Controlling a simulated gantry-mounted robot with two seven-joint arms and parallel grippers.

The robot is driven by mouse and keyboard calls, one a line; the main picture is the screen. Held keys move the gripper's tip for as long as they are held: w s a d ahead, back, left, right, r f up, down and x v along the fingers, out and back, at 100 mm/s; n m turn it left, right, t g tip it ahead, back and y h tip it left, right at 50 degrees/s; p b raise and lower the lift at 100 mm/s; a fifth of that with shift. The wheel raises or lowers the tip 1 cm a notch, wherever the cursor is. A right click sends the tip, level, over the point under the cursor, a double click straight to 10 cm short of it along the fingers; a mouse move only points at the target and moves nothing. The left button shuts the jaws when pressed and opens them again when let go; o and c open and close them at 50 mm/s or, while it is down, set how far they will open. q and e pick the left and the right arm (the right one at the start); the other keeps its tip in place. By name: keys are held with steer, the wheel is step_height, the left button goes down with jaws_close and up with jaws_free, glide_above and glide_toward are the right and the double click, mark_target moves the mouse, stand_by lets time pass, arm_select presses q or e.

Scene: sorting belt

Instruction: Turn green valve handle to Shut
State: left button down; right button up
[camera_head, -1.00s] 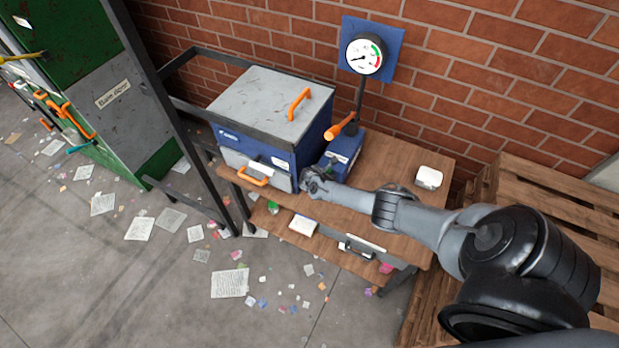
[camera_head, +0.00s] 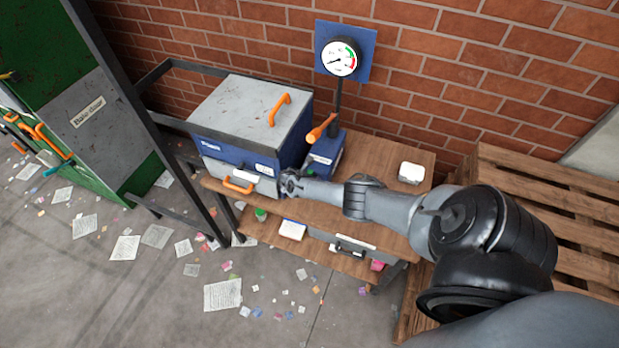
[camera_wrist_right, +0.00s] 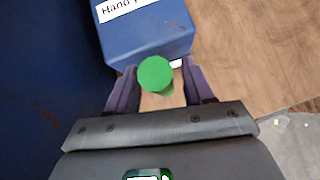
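In the right wrist view a round green handle end (camera_wrist_right: 156,73) lies between the two purple fingers of my right gripper (camera_wrist_right: 158,84). The fingers stand apart on either side of it, with wood showing between; I cannot tell whether either touches it. Behind it is a blue box with a label starting "Hand" (camera_wrist_right: 148,36). In the head view my right gripper (camera_head: 290,182) is low in front of the blue box (camera_head: 325,152), which hides the green handle. No Shut marking is readable. My left gripper is not in view.
A blue cabinet with a grey lid (camera_head: 240,105) and orange handles stands left of my right gripper. An orange lever (camera_head: 322,128) and a gauge (camera_head: 339,58) rise above the blue box. A white object (camera_head: 411,172) sits on the wooden bench (camera_head: 385,200). Pallets (camera_head: 545,220) stand right.

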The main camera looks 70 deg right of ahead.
steer(key=shift+w+a+r+p, duration=0.1)
steer(key=shift+a+r+p, duration=0.1)
steer(key=shift+r+p, duration=0.2)
steer(key=p+v, duration=0.3)
steer(key=v, duration=0.7)
steer(key=shift+a+f, duration=0.1)
steer(key=shift+f, duration=0.05)
